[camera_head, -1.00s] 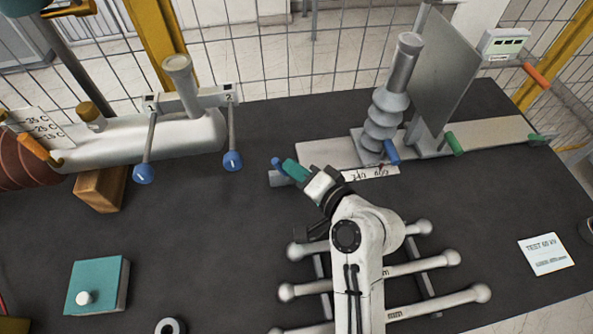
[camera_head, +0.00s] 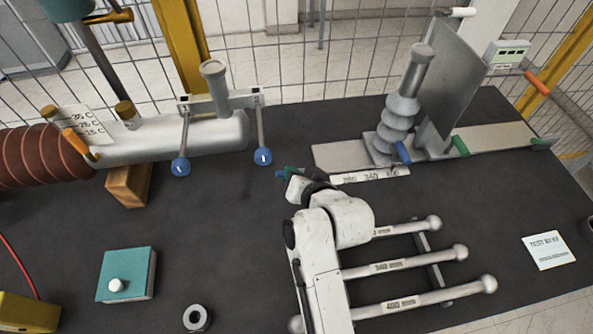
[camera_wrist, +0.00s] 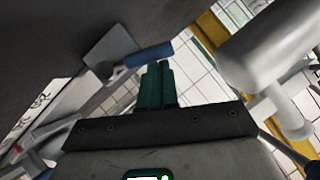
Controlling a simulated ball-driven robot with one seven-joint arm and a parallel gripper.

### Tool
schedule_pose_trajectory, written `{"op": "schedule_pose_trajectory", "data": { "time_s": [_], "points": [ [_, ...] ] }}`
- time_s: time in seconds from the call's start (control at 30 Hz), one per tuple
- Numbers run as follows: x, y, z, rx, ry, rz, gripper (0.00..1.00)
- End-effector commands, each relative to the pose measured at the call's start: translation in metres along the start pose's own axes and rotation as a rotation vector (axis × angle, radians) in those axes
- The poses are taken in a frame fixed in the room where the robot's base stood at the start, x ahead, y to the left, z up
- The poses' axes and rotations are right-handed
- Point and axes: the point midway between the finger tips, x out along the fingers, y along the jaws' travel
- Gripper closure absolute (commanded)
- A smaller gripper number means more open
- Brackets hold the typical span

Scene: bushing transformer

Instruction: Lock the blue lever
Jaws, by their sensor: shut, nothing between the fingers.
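Several blue-handled parts show. Two hanging rods with blue knobs, marked 1 (camera_head: 180,166) and 2 (camera_head: 263,156), are on the silver tank's crossbar. A short blue handle (camera_head: 403,152) leans at the base of the ribbed grey bushing. My gripper (camera_head: 284,174), with green fingers, is shut and empty, low over the table below knob 2 and left of the pale plate. A small blue patch shows at its tips; I cannot tell what it belongs to. In the wrist view, a blue handle (camera_wrist: 149,54) on a grey bracket appears just beyond the fingers (camera_wrist: 157,86); contact is unclear.
The silver tank (camera_head: 190,140) stands at the left. A green handle (camera_head: 460,146) is right of the bushing. Ball-ended rods (camera_head: 410,265) lie right of my arm. A teal box (camera_head: 127,274) and a ring (camera_head: 196,318) lie front left. Bare table lies between them and my arm.

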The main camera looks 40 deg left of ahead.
Motion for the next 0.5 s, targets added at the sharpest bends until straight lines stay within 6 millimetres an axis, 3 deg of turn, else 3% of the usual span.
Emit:
{"op": "schedule_pose_trajectory", "data": {
  "time_s": [0.5],
  "points": [
    [0.0042, -0.0025, 0.0073, 0.001, -0.003, -0.002, 1.00]
  ]
}}
